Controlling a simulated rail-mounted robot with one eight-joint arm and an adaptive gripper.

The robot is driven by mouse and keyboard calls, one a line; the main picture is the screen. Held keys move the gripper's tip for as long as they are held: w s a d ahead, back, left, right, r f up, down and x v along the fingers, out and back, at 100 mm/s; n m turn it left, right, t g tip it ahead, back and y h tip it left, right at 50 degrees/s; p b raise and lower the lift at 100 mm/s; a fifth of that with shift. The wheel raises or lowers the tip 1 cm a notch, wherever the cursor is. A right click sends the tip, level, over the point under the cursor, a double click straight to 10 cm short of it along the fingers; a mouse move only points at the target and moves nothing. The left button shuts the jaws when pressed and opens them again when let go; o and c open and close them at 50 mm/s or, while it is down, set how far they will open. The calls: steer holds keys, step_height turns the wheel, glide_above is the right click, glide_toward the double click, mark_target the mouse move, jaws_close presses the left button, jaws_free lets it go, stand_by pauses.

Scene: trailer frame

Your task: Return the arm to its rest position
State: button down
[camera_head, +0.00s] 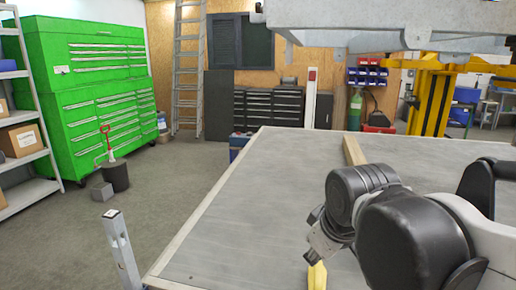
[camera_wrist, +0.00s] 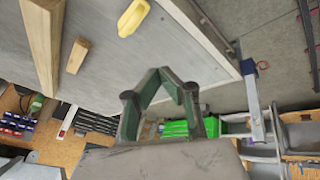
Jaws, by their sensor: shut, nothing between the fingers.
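My arm reaches in from the right in the head view, over the grey table (camera_head: 270,175), with its dark rounded joints in front. My gripper (camera_wrist: 172,76) shows in the wrist view with its two dark green fingers meeting at the tips, shut and empty. In the head view the hand is mostly hidden behind my arm. A yellow object (camera_wrist: 133,17) lies on the table in the wrist view, apart from the fingers. It also shows partly at the bottom of the head view (camera_head: 317,276).
A wooden beam (camera_wrist: 44,55) and a short wooden block (camera_wrist: 78,55) lie on the table. A grey metal frame (camera_head: 390,18) hangs above the table's far right side. Yellow stands (camera_head: 432,100) are beyond.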

steer(key=s+d+f+m+t, duration=0.1)
steer(key=s+d+f+m, duration=0.3)
steer(key=s+d+m, duration=0.4)
step_height(320, 180, down, 19)
steer(key=b, duration=1.8)
steer(key=shift+t+h+b, duration=0.3)
steer(key=shift+b, duration=0.1)
steer(key=shift+s+r, duration=0.1)
